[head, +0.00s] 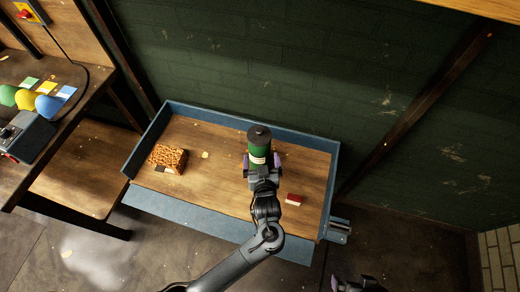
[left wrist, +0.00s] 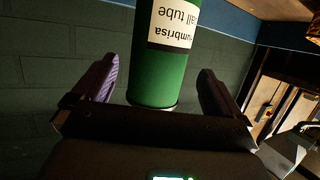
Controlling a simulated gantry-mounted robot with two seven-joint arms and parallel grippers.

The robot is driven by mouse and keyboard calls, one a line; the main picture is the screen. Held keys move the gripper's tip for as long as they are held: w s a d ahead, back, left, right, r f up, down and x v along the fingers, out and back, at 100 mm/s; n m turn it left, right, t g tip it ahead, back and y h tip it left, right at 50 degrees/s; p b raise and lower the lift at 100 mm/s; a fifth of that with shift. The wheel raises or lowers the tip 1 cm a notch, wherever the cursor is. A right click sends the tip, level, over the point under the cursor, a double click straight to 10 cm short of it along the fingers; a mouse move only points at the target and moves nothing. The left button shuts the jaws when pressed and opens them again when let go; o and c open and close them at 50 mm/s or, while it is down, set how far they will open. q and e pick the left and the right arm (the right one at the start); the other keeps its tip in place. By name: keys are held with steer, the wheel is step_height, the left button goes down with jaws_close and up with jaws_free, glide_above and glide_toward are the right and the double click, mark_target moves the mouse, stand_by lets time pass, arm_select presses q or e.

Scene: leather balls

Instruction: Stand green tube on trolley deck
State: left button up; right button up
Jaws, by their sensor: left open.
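The green tube (head: 257,148), with a dark cap and a white label, looks upright over the wooden trolley deck (head: 212,180). Its foot is hidden behind my gripper, so I cannot tell whether it touches the deck. My left gripper (head: 261,160) is open, with one purple-padded finger on each side of the tube. In the left wrist view the tube (left wrist: 157,75) shows between the fingers with gaps on both sides, its label upside down. My right gripper (head: 358,284) is partly visible at the bottom edge; its jaws are unclear.
A raised blue rim (head: 298,121) runs along the trolley's back. The deck's middle left is mostly clear.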

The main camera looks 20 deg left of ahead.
arm_select(q)
steer(key=s+a+r+m+g+h, duration=0.1)
steer(key=s+a+m+g+h, duration=0.1)
steer(key=s, duration=0.7)
steer(key=s+a+r+m+g+h, duration=0.1)
steer(key=s+a+m+g+h, duration=0.1)
steer(key=s, duration=0.6)
steer(key=s+a+r+m+g+h, duration=0.1)
steer(key=s+a+m+g+h, duration=0.1)
steer(key=s+g, duration=0.3)
steer(key=s+a+m, duration=0.1)
steer(key=s, duration=0.3)
steer(key=shift+s+a+r+g+h+p, duration=0.2)
steer(key=shift+s+r+g+h+p, duration=0.1)
steer(key=shift+p, duration=0.05)
step_height(320, 180, up, 34)
steer(key=p, duration=3.3)
steer(key=shift+p, duration=0.35)
steer(key=shift+f, duration=0.1)
